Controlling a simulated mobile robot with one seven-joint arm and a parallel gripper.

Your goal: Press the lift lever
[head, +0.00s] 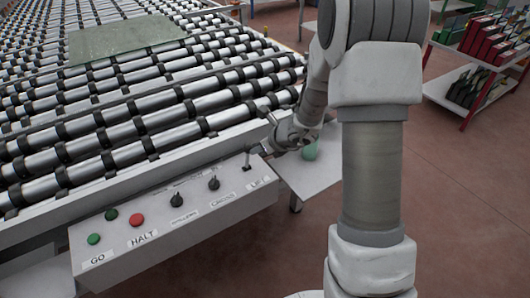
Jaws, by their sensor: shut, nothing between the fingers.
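The lift lever (247,163) is a small dark stick standing up at the right end of the grey control panel (155,243), above a label that reads LIFT. My gripper (262,149) is shut and empty. Its fingertips are just to the right of the lever's upper end. I cannot tell whether they touch it.
The panel also has a green GO button (94,239), a dark green button (111,214), a red HALT button (137,220) and two black knobs (178,199). A glass sheet (125,38) lies on the rollers behind. A green object (310,150) sits beside my wrist.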

